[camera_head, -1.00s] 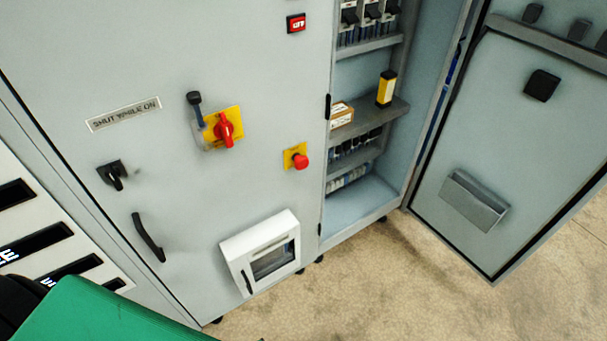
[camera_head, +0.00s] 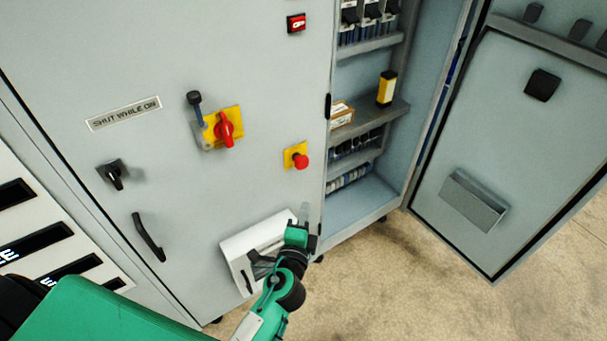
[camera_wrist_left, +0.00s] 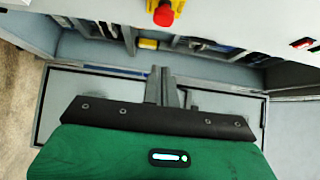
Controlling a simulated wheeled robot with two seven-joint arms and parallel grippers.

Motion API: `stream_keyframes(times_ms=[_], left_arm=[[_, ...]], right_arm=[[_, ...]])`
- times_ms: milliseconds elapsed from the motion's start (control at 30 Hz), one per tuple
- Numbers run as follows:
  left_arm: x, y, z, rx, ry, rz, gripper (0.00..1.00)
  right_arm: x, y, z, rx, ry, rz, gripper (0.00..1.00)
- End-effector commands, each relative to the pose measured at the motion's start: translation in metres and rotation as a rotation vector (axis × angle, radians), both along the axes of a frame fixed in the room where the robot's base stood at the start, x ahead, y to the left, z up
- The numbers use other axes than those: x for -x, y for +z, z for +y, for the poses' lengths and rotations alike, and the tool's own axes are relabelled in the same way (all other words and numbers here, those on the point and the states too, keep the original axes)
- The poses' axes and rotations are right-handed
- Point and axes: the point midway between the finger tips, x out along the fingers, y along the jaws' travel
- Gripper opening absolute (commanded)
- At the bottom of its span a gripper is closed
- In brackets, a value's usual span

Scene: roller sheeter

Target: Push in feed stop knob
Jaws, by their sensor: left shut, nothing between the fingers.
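The feed stop knob (camera_head: 301,161) is a red mushroom-shaped button on a yellow square plate (camera_head: 289,157), on the grey cabinet door left of the open bay. It also shows at the top of the left wrist view (camera_wrist_left: 163,14). My left gripper (camera_head: 305,212) is shut and empty, below the knob and apart from it, in front of the white windowed box. In the left wrist view its fingers (camera_wrist_left: 161,86) are together, pointing up the picture towards the knob. How far the knob sticks out is hard to tell. My right gripper is not in view.
A red rotary switch (camera_head: 226,129) on a yellow plate is left of the knob. The white box (camera_head: 238,248) juts from the door below, partly hidden by my arm. The open bay has shelves (camera_head: 379,117), and its door (camera_head: 510,130) stands open at right.

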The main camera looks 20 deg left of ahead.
Motion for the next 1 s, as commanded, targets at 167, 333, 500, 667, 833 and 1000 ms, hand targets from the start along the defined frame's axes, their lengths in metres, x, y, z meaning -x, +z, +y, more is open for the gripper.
stream_keyframes(times_ms=[167,333,500,667,833,1000], left_arm=[[-0.002,0.000,0.000,0.001,-0.001,0.001,0.00],[-0.016,0.002,0.002,0.002,-0.001,0.000,0.00],[-0.045,0.003,0.005,0.001,-0.001,0.000,0.00],[-0.075,0.003,0.009,0.001,0.000,0.000,0.00],[-0.104,0.002,0.012,0.002,-0.001,0.001,0.00],[-0.117,0.001,0.034,-0.001,-0.001,0.002,0.00]], right_arm=[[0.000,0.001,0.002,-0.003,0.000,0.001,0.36],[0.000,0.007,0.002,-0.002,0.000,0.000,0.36],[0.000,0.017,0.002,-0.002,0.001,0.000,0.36],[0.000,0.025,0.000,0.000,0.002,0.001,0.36],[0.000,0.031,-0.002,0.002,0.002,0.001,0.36],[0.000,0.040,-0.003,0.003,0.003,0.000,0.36]])
